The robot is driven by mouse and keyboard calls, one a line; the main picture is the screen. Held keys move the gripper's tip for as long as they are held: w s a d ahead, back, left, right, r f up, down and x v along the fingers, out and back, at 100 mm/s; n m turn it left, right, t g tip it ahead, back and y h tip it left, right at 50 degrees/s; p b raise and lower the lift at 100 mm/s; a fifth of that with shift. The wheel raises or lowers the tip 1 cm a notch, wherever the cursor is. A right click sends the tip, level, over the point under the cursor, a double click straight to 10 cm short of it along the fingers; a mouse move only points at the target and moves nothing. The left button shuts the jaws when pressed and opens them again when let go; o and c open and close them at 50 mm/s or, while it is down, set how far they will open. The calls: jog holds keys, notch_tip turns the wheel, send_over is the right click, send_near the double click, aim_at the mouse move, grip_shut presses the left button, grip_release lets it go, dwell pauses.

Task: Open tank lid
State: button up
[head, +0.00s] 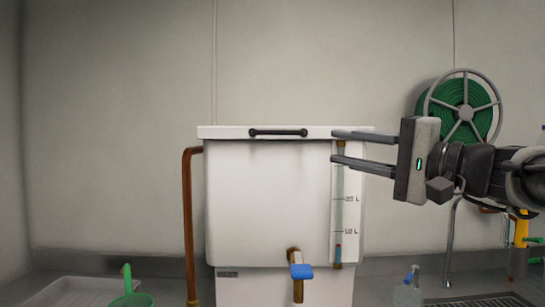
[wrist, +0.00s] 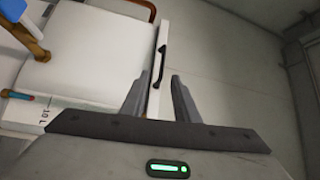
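A white tank (head: 268,205) stands against the back wall, with a sight tube and litre marks on its right side. Its flat white lid (head: 225,132) lies closed on top. A dark bar handle (head: 278,133) is on the lid's front edge. My gripper (head: 335,146) is open and empty at the right part of the lid edge, fingers pointing left, to the right of the handle. In the wrist view, the open fingers (wrist: 160,90) point towards the lid edge (wrist: 157,60), and the handle (wrist: 162,58) lies beyond the fingertips. Contact with the lid cannot be told.
A copper pipe (head: 188,225) runs down the tank's left side. A tap with a blue lever (head: 300,271) sticks out low in front. A green hose reel (head: 462,108) hangs behind my arm. A spray bottle (head: 408,288) stands at lower right, a green watering can (head: 131,299) at lower left.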

aim_at(281, 133)
jog(key=x, duration=1.1)
jog(key=p+x, duration=0.1)
jog(key=x, duration=0.5)
jog(key=shift+w+r, duration=0.25)
jog(key=shift+r, duration=0.2)
grip_shut()
